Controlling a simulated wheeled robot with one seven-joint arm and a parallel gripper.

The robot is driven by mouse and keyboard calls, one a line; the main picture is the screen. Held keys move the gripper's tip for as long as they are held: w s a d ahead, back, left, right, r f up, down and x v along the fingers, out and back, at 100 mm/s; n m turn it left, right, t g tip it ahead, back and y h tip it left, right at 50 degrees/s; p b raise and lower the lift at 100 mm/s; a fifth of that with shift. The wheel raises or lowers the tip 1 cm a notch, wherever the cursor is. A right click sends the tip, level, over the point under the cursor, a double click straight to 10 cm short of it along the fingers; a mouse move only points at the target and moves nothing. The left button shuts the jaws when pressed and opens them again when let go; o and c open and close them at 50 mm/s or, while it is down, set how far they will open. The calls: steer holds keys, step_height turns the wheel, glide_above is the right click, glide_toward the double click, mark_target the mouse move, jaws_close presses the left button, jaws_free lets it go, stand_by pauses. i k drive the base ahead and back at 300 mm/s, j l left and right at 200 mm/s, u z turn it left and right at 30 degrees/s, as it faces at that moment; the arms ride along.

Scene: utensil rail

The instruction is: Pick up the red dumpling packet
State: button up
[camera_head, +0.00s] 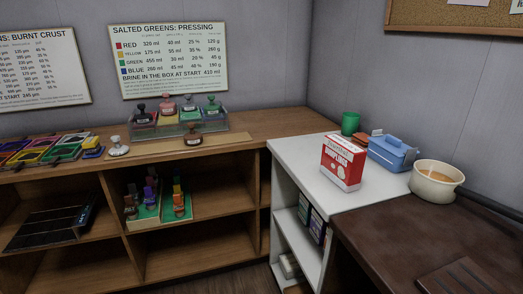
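The red dumpling packet (343,162) stands upright on the white cabinet top (303,180), right of the middle in the head view. It is a red and white box with lettering on its front face. Its front and one side show, and nothing covers it. My gripper does not show in this view.
Behind the packet stand a green cup (350,123) and a blue container (392,152). A cream pot (435,184) stands to the right. A dark brown counter (400,232) adjoins in front. The white top left of the packet is clear. A wooden shelf unit (228,150) stands at left.

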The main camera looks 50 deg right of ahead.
mark_target(342, 161)
steer(key=z, duration=2.25)
steer(key=i+j+z, duration=0.4)
steer(key=i+j, duration=0.5)
steer(key=j, duration=0.15)
steer(key=i+j, duration=0.15)
steer(key=j, duration=0.2)
